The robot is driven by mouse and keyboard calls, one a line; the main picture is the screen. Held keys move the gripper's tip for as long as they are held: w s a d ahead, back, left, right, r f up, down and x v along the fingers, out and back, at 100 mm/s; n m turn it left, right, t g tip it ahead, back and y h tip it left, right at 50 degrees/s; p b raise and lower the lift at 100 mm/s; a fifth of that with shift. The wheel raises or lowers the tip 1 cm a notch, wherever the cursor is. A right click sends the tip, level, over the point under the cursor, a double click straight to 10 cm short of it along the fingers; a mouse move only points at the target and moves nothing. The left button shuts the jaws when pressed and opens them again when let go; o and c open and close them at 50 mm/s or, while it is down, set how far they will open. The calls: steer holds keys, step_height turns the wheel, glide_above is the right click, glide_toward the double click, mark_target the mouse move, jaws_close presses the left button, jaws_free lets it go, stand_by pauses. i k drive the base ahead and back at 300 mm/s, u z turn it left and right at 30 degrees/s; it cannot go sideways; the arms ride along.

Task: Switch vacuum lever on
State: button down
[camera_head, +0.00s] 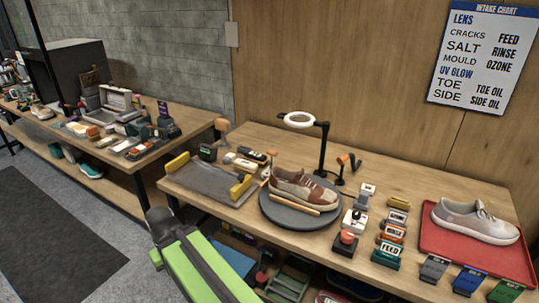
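No part in view is clearly marked as the vacuum lever. Small posts with orange and dark tips (343,159) stand behind the turntable, right of the ring lamp. A white box with a dark knob (354,221) and a dark box with a red top (346,241) stand right of the turntable. I cannot tell whether any of these is the lever, or its position. My green and grey arm (197,266) shows at the bottom, in front of the workbench. No gripper fingers can be made out.
A brown and cream sneaker (299,187) sits on the round grey turntable (277,216) under the ring lamp (300,119). A grey tray with yellow ends (205,181) lies left. A pale sneaker (474,221) stands on a red tray (429,242). Labelled blocks (388,255) line the right.

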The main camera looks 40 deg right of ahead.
mark_target(272, 153)
steer(key=u, duration=0.05)
steer(key=i, duration=1.05)
